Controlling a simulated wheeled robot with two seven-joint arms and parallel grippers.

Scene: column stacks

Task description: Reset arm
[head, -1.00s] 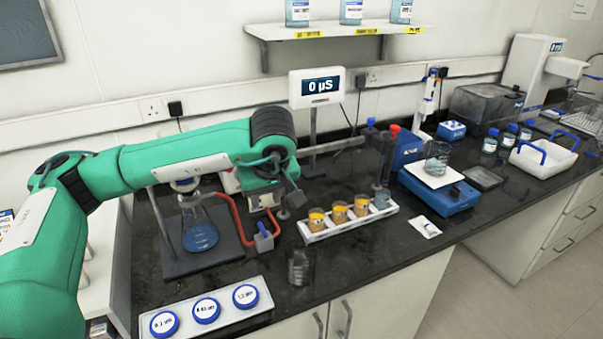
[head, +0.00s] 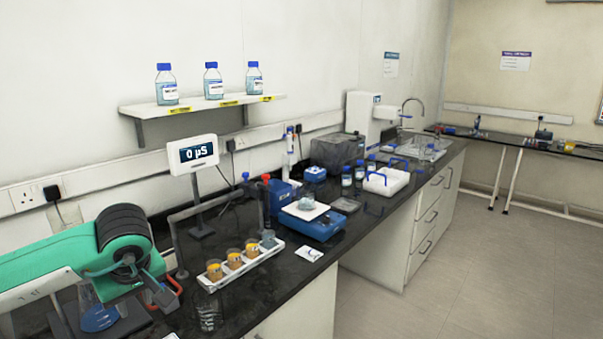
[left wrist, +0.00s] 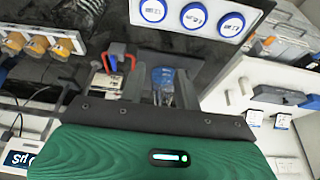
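My left arm comes in from the left in the head view. Its gripper (head: 158,288) points down over the bench, near the ring of red tubing beside the flask. In the left wrist view the two dark fingers of the left gripper (left wrist: 160,82) stand apart, with nothing held between them. The flask with blue liquid (head: 100,316) is partly hidden under my arm in the head view. It shows beyond the gap between the fingers in the left wrist view (left wrist: 163,77). My right gripper is in neither view.
A white rack (head: 258,262) of several cups stands right of the gripper. Behind it is a meter (head: 193,155) reading 0 µS. A blue stirrer (head: 312,222) and a white carrier (head: 386,181) are further right. A white tray (left wrist: 262,4) of blue-lidded jars shows in the left wrist view.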

